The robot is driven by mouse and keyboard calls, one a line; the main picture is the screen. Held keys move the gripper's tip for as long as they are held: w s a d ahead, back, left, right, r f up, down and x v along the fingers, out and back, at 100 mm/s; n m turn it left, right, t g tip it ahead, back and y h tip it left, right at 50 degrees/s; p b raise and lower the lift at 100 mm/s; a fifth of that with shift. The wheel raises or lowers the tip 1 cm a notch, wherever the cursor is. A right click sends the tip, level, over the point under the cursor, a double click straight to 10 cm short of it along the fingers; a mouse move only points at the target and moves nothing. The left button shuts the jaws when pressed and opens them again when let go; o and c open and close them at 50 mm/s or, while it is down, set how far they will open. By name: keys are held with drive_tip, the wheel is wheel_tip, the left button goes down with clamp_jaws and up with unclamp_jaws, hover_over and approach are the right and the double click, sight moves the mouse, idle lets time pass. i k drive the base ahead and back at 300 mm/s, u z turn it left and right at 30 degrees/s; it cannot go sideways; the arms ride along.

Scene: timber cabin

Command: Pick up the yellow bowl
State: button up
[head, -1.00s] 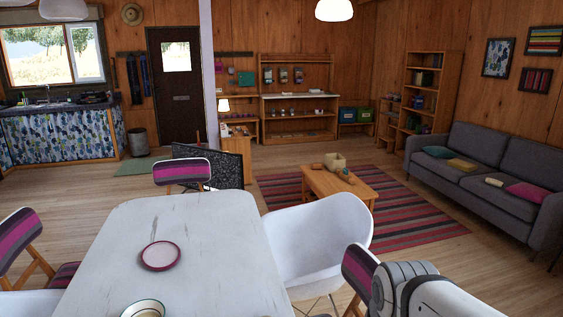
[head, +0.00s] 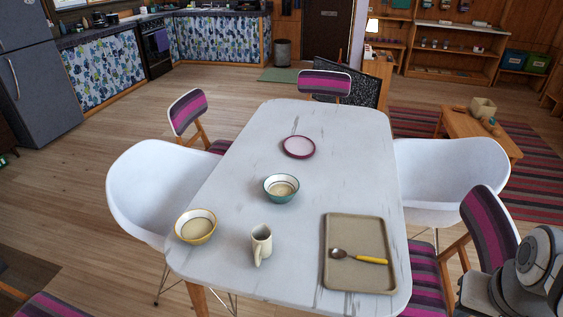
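The yellow bowl (head: 196,227) stands upright near the front left edge of the white table (head: 340,135). Its outside and rim are yellow, and its inside is pale with a dark ring. It looks empty. Part of my arm shows at the lower right of the head view, well to the right of the bowl. My gripper itself is not visible.
Open floor (head: 75,180) lies left.

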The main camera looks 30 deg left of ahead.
sight(196, 226)
drive_tip(key=u, duration=1.6)
drive_tip(key=k, duration=0.6)
drive_tip(key=u, duration=0.25)
drive_tip(key=i, duration=0.5)
drive_tip(key=z, duration=0.2)
drive_tip(key=k, duration=0.3)
drive_tip(key=u, duration=0.9)
drive_tip(key=i, duration=0.7)
